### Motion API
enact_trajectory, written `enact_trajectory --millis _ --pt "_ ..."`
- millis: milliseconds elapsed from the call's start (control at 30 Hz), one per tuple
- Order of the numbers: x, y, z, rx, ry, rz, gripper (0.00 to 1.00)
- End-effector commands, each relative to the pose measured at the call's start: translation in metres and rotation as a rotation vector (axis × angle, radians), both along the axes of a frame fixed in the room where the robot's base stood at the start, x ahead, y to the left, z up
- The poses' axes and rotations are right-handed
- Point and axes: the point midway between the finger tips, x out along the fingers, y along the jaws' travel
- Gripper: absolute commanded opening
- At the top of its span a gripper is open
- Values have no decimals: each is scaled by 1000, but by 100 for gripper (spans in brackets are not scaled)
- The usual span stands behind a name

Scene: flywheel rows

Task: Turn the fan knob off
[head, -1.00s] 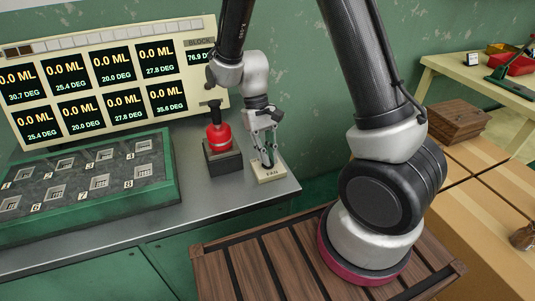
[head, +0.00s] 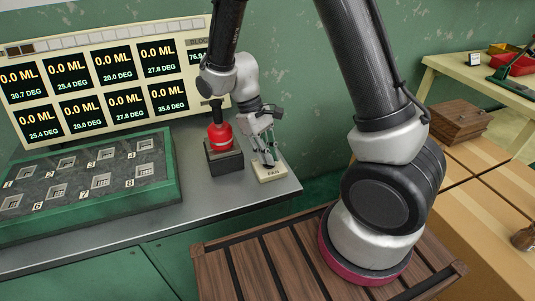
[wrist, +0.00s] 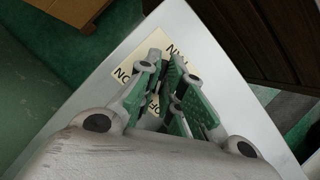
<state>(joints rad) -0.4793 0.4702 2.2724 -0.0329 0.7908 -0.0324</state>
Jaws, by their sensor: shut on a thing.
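The cream fan plate (head: 273,175), marked FAN, lies at the right end of the grey bench. In the wrist view the plate (wrist: 133,50) shows parts of its lettering, including OFF, partly covered by my fingers. My gripper (head: 269,161) points down onto the plate. In the wrist view its green-padded fingers (wrist: 170,68) are close together over the plate's middle. The fan knob is hidden between the fingers, so its setting cannot be seen.
A green tray (head: 100,185) with numbered cells lies further left, below a display panel (head: 110,37). The bench's right edge is close to the plate.

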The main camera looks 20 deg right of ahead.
Motion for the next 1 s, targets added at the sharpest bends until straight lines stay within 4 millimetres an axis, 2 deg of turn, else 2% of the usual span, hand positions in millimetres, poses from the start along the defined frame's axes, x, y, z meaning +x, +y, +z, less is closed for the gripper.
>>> enact_trajectory --millis 167,200,300,333,633,733,867,1000 --pt "-2 -1 -1 -1 4 1 0" --pt "-2 -1 -1 -1 4 0 11" --pt "-2 -1 -1 -2 5 0 29" --pt "-2 -1 -1 -2 5 0 30" --pt "0 0 0 -1 2 -1 30" --pt "2 1 6 1 -1 -1 30" --pt "10 6 26 3 -3 0 30" --pt "20 12 56 3 -3 0 30"
